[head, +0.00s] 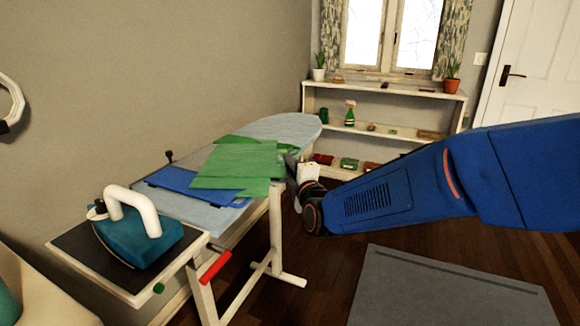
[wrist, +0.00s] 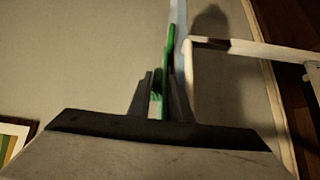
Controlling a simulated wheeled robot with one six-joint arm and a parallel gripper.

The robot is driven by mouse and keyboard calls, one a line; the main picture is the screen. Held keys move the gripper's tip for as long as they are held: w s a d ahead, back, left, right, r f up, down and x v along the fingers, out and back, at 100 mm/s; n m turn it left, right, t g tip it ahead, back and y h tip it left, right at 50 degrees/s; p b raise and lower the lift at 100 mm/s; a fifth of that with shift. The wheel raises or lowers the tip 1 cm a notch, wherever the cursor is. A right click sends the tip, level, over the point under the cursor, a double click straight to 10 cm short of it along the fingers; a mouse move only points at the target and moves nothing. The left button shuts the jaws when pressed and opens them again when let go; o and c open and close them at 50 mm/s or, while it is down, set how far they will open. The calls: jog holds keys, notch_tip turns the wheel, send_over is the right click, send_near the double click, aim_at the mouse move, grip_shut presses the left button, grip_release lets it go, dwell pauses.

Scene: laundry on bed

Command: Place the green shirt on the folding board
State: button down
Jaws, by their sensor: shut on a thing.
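The green shirt (head: 238,162) is a flat green piece with a sleeve or layer at the back. In the head view it lies over or just above the blue folding board (head: 190,183); I cannot tell if it touches the board. The board lies on the light-blue ironing board (head: 290,128). My gripper (head: 293,165) is at the right edge of the shirt. In the wrist view my gripper (wrist: 160,85) is shut on the shirt (wrist: 168,60), which shows edge-on as a thin green strip between the fingers.
A teal iron (head: 145,240) stands on the dark rest at the ironing board's near end. A red handle (head: 214,267) sticks out below. A white shelf (head: 390,120) with bottles and folded items stands under the window. A grey mat (head: 440,290) lies on the dark floor.

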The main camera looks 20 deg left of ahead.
jog(key=c, duration=1.9)
grip_release()
jog(key=shift+f, duration=0.1)
jog(key=v, duration=1.2)
